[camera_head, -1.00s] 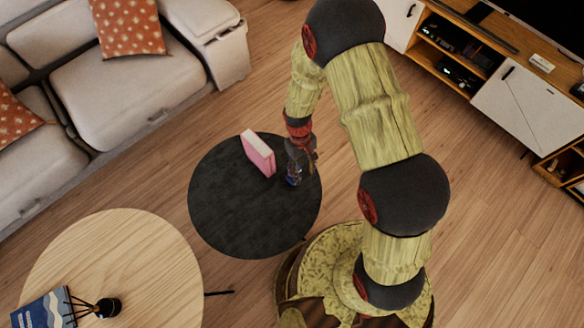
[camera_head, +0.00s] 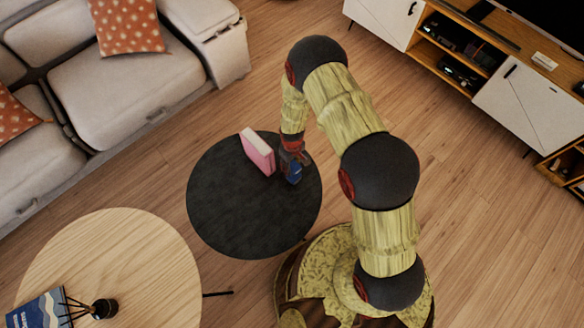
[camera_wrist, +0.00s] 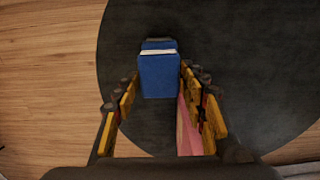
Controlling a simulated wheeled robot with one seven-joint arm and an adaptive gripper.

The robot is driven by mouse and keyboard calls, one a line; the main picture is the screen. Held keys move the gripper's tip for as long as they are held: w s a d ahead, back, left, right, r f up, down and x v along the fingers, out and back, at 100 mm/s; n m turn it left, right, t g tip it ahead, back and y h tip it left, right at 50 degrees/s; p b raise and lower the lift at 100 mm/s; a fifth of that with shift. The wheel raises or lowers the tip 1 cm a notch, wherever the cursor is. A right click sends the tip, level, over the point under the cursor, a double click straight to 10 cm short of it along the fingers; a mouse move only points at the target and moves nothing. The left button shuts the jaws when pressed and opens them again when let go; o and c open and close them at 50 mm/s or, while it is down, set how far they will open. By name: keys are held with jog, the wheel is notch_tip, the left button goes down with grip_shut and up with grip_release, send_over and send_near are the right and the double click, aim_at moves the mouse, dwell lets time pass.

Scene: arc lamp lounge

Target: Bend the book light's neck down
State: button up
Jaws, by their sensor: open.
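A small blue block-like object with a pale strip (camera_wrist: 158,72) stands on the round black table (camera_wrist: 255,50); it seems to be the book light, but I cannot make out its neck. It also shows in the head view (camera_head: 295,177), partly hidden by my gripper. My gripper (camera_head: 291,163) is low over the table's upper right part. In the wrist view my open gripper (camera_wrist: 159,83) has its fingers on either side of the blue object, with a gap at the left; contact at the right cannot be told.
A pink book (camera_head: 257,151) stands upright just left of my gripper; it also shows beside the right finger (camera_wrist: 188,130). The front and left of the black table are clear. A wooden table (camera_head: 120,255) stands lower left, a sofa (camera_head: 110,95) upper left.

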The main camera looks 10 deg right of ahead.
jog(key=shift+f, duration=0.85)
jog(key=shift+c, duration=1.3)
jog(key=c, duration=0.8)
grip_shut()
